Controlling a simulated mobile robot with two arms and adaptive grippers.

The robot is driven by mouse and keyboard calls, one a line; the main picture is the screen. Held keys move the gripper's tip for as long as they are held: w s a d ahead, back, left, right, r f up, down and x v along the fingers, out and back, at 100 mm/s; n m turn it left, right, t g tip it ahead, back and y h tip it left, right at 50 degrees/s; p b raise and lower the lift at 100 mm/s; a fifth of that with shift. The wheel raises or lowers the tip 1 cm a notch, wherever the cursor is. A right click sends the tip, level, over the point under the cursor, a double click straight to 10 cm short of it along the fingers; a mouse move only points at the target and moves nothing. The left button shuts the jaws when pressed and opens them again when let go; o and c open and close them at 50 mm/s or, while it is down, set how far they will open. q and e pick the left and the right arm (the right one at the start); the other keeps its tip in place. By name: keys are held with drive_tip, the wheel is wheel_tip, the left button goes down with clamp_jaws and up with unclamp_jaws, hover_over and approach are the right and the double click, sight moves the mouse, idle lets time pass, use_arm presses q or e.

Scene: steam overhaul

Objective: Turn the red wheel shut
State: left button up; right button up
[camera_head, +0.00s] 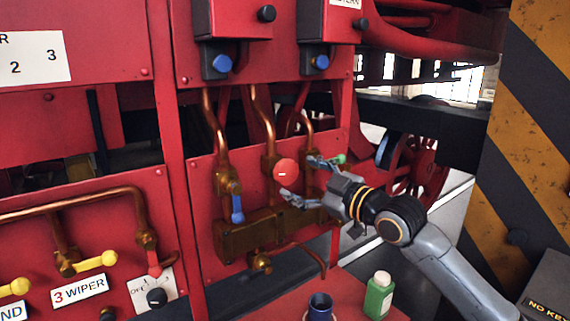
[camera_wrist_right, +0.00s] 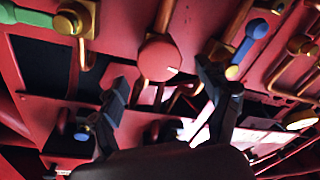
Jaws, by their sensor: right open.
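The red wheel (camera_head: 286,170) is a round red disc with a small white mark, set on the copper pipework of the red panel. My right gripper (camera_head: 302,181) is open just to the right of the wheel, its two fingers pointing at it, one higher and one lower. In the right wrist view the red wheel (camera_wrist_right: 158,61) lies ahead, between and beyond the two spread fingertips (camera_wrist_right: 163,75). I cannot tell whether a finger touches it. Nothing is held. My left gripper is in neither view.
A blue lever (camera_head: 237,208) hangs left of the wheel, and a green-tipped handle (camera_head: 339,159) is behind my right gripper. A brass block (camera_head: 248,236) sits below. A green bottle (camera_head: 379,295) and a dark blue cup (camera_head: 320,306) stand on the red ledge. A striped pillar (camera_head: 525,130) rises at right.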

sight(289, 173)
drive_tip(key=p+x, duration=0.1)
drive_tip(key=x, duration=0.4)
drive_tip(key=shift+w+a, duration=0.25)
drive_tip(key=c, duration=1.2)
drive_tip(key=shift+o, duration=0.2)
